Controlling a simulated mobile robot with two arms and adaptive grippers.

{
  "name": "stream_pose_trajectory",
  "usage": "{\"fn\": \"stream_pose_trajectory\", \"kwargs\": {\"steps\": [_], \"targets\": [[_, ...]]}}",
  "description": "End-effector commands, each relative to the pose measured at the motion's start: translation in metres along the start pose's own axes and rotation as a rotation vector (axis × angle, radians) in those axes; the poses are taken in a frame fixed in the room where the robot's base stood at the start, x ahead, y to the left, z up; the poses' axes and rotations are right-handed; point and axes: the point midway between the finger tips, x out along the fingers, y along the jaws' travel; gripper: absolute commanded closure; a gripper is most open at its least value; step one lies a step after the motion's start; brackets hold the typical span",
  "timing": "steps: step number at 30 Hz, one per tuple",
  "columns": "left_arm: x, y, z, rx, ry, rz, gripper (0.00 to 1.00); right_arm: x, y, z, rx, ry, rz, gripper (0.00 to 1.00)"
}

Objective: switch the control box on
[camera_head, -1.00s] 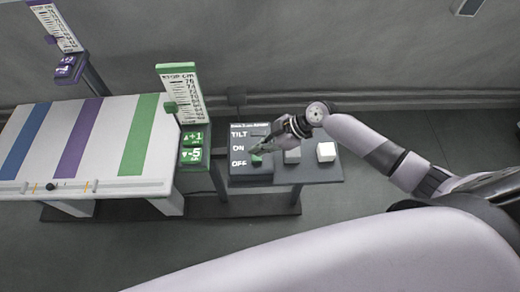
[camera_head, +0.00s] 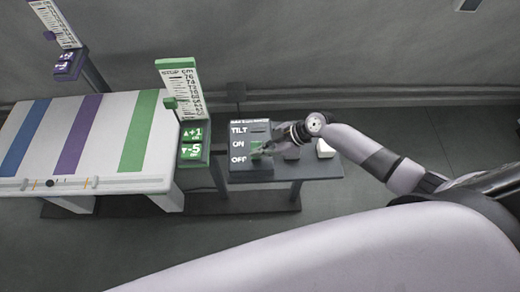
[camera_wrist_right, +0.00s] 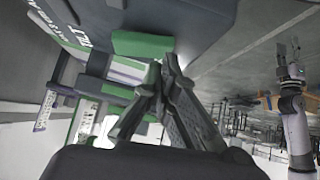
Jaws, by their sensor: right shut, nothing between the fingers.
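The dark control box (camera_head: 250,176) stands at the left end of a small grey table, its face marked TILT, ON and OFF from top to bottom. Its green switch piece (camera_head: 256,148) sits level with the ON label, partly covered by my gripper. My right gripper (camera_head: 264,150) is shut and empty, its tips at the green piece. In the right wrist view the closed fingertips (camera_wrist_right: 164,68) are close below the green block (camera_wrist_right: 142,44) on the dark box (camera_wrist_right: 185,14); I cannot tell whether they touch. My left gripper is not in view.
A purple column (camera_head: 68,64) stands behind.

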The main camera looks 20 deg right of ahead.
Motion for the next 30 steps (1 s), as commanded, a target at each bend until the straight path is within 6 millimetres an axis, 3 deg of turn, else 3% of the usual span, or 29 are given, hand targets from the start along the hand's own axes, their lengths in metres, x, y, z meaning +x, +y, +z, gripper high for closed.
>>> {"fn": "stream_pose_trajectory", "kwargs": {"steps": [25, 30], "targets": [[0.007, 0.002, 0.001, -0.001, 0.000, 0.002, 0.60, -0.005, 0.015, -0.005, 0.000, 0.000, -0.001, 1.00], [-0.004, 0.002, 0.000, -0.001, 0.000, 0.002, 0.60, -0.011, 0.015, -0.019, 0.001, 0.001, -0.001, 1.00]]}}
